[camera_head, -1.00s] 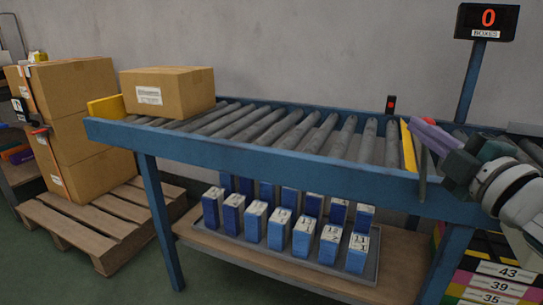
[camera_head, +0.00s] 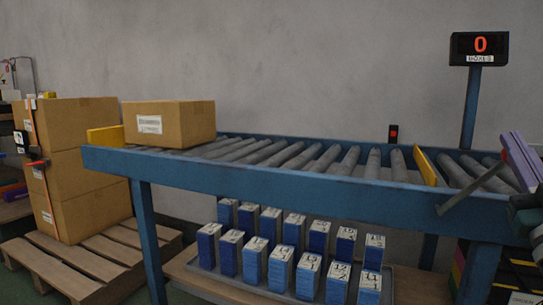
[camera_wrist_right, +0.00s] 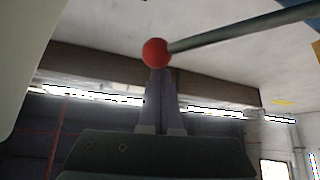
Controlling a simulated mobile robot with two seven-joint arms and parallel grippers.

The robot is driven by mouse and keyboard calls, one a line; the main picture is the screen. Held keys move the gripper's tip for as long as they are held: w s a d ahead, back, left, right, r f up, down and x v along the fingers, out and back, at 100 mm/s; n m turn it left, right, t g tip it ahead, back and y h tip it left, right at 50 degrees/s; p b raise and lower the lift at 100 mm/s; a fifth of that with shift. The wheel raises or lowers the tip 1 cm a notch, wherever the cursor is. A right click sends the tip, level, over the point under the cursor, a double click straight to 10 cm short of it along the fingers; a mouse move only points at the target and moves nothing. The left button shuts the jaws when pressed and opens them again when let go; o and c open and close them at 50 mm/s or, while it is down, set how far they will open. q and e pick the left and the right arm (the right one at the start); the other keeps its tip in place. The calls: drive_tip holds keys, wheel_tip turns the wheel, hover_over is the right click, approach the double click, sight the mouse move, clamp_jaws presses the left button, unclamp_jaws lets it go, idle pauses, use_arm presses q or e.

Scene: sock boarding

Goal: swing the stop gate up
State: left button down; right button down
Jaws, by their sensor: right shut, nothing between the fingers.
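The stop gate (camera_head: 425,167) is a yellow plate across the rollers near the right end of the conveyor, leaning somewhat. Its grey lever (camera_head: 472,190) starts at the front rail and slants up to the right. My right gripper (camera_head: 516,152), with purple fingers, is at the right edge, by the lever's upper end. In the right wrist view, the lever's red ball knob (camera_wrist_right: 155,53) is just at the tips of my shut fingers (camera_wrist_right: 159,76), not between them; whether they touch is unclear. The knob is not visible in the head view. My left gripper is out of view.
A cardboard box (camera_head: 185,124) sits on the left of the roller conveyor (camera_head: 250,180), beside a yellow end plate (camera_head: 105,136). The rollers between box and gate are clear. Several blue packs stand on a tray below. A counter display (camera_head: 479,47) reads 0.

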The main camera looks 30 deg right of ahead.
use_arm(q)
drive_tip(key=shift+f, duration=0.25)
use_arm(e)
drive_tip(key=shift+s+d+f+m+g+h, duration=0.3)
drive_tip(key=shift+m+h, duration=0.2)
drive_tip(key=shift+m, duration=0.3)
